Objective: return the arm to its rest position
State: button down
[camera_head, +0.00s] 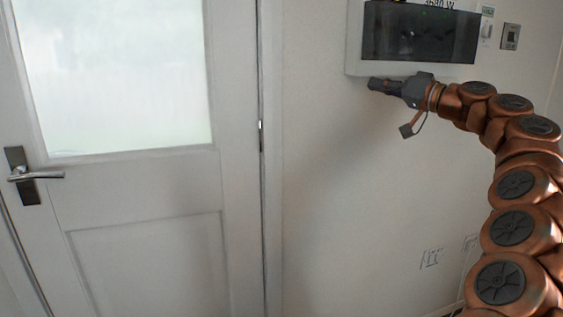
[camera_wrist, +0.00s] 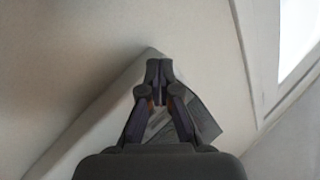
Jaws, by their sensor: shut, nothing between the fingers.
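My gripper (camera_head: 374,84) is at the end of my copper-coloured arm, which rises on the right side of the head view and bends over to the left. The gripper points left, just in front of or below the lower edge of a wall box (camera_head: 354,40) with a dark front. In the wrist view my gripper (camera_wrist: 159,68) has its fingertips together, with nothing between them. The pale box edge (camera_wrist: 95,115) shows behind the fingers in that view. I cannot tell the exact gap between gripper and box.
A white door (camera_head: 140,195) with a frosted window and a metal handle (camera_head: 38,175) fills the left. A small switch plate (camera_head: 510,36) is on the wall at the upper right. The wall (camera_head: 350,200) below the gripper is bare, with open room before it.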

jog(key=s+a+r+n+g+p, duration=0.1)
jog(key=s+a+g+p, duration=0.65)
jog(key=a, duration=0.65)
jog(key=s+a+f+g+h+p, duration=0.1)
jog(key=s+a+f+h+p, duration=0.2)
jog(key=s, duration=0.4)
jog(key=s+a+f+g+p, duration=0.1)
jog(key=s+a+f+g, duration=0.1)
jog(key=s+a, duration=0.35)
jog(key=s+d+f+m+g+h+p, duration=0.1)
jog(key=s+d+f+h+p, duration=0.2)
jog(key=s, duration=0.7)
jog(key=s+d+f+m+g+h+p, duration=0.1)
jog(key=s+d+f+g+h+p, duration=0.1)
jog(key=s+d+f+h+p, duration=0.2)
jog(key=s+d+f+m+g+h+p, duration=0.1)
jog(key=s+d+f+p, duration=0.4)
jog(key=s, duration=1.3)
jog(key=d+f+g+h, duration=0.1)
jog(key=d+f+h, duration=0.1)
jog(key=d, duration=0.3)
jog(key=shift+s+d+f+m, duration=0.2)
jog(key=shift+f+m, duration=0.1)
jog(key=shift+f, duration=0.2)
